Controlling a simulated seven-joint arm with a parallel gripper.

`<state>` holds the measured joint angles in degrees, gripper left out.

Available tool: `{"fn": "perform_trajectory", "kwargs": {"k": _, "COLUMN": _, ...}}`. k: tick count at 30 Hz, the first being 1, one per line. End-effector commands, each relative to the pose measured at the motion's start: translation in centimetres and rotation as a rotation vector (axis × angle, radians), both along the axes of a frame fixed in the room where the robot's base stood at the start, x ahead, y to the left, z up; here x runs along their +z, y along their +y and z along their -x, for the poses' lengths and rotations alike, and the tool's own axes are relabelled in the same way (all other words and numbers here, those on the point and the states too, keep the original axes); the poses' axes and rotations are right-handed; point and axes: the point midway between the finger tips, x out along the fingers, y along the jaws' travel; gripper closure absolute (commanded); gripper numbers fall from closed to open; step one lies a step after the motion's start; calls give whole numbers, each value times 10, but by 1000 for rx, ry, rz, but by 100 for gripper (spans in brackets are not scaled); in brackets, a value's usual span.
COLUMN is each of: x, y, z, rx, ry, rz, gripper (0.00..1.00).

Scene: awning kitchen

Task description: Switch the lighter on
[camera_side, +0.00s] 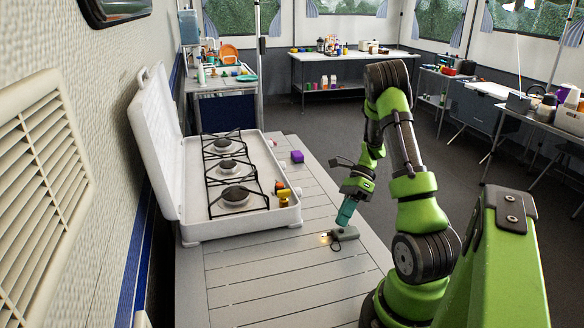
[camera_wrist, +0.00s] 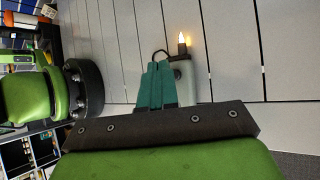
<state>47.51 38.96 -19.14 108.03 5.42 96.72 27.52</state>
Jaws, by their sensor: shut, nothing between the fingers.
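The lighter (camera_side: 345,234) lies on the slatted table in front of my arm. It has a grey-green body and a dark tip, and a small yellow flame glows at its left end. In the wrist view the lighter (camera_wrist: 186,82) is just beyond and right of my fingers, with the flame at its tip. My gripper (camera_side: 342,222) points down with its teal fingers closed right at the lighter; whether they touch it I cannot tell. The closed fingers also show in the wrist view (camera_wrist: 154,68), with nothing between them. They hide part of the lighter's body.
A white camping stove (camera_side: 255,222) with an open lid and several burners stands left on the slatted table (camera_side: 250,285). Small orange and yellow items (camera_side: 284,196) are at the stove's right side. The table front is clear.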

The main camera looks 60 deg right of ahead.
Motion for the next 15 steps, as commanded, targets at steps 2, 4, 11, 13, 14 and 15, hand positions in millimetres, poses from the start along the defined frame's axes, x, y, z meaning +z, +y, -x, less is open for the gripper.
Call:
{"fn": "perform_trajectory", "kwargs": {"k": 2, "x": 0, "y": 0, "z": 0, "rx": 0, "ry": 0, "rz": 0, "gripper": 100}}
{"fn": "perform_trajectory", "kwargs": {"k": 4, "x": 0, "y": 0, "z": 0, "rx": 1, "ry": 0, "rz": -1, "gripper": 100}}
{"fn": "perform_trajectory", "kwargs": {"k": 11, "x": 10, "y": 0, "z": -1, "rx": -1, "ry": -2, "rz": 0, "gripper": 100}}
{"fn": "perform_trajectory", "kwargs": {"k": 13, "x": 17, "y": 0, "z": -1, "rx": 0, "ry": -2, "rz": 2, "gripper": 100}}
{"fn": "perform_trajectory", "kwargs": {"k": 14, "x": 20, "y": 0, "z": -1, "rx": 0, "ry": -3, "rz": 1, "gripper": 100}}
{"fn": "perform_trajectory", "kwargs": {"k": 15, "x": 24, "y": 0, "z": -1, "rx": 0, "ry": -3, "rz": 1, "gripper": 100}}
